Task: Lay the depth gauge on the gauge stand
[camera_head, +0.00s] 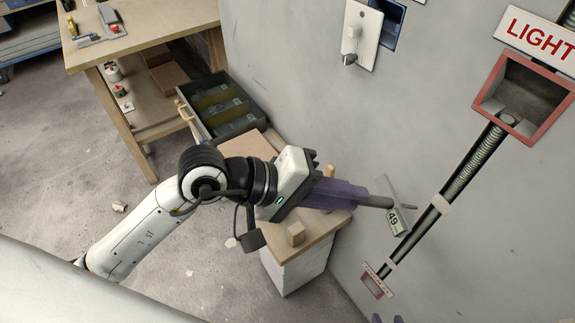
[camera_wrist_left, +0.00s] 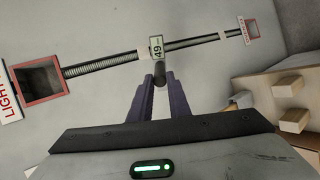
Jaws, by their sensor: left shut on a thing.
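The depth gauge (camera_head: 376,202) has a dark round handle, a grey crosspiece and a plate reading 49. My left gripper (camera_head: 360,198) is shut on its handle and holds it in the air, near the wall conduit. In the left wrist view the gauge (camera_wrist_left: 157,48) stands out from the fingertips (camera_wrist_left: 160,82), its plate in front of the conduit. The gauge stand seems to be the pair of wooden blocks on a small wooden-topped cabinet; one block (camera_head: 295,233) shows below my left gripper. Only two purple tips of my right gripper (camera_head: 387,319) show at the bottom edge, apart, nothing visible between them.
A dark conduit (camera_head: 468,163) runs along the wall from a red-framed box (camera_head: 525,93) under a LIGHT sign to a smaller framed box (camera_head: 374,284). The cabinet top (camera_head: 322,228) is partly hidden by my arm.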

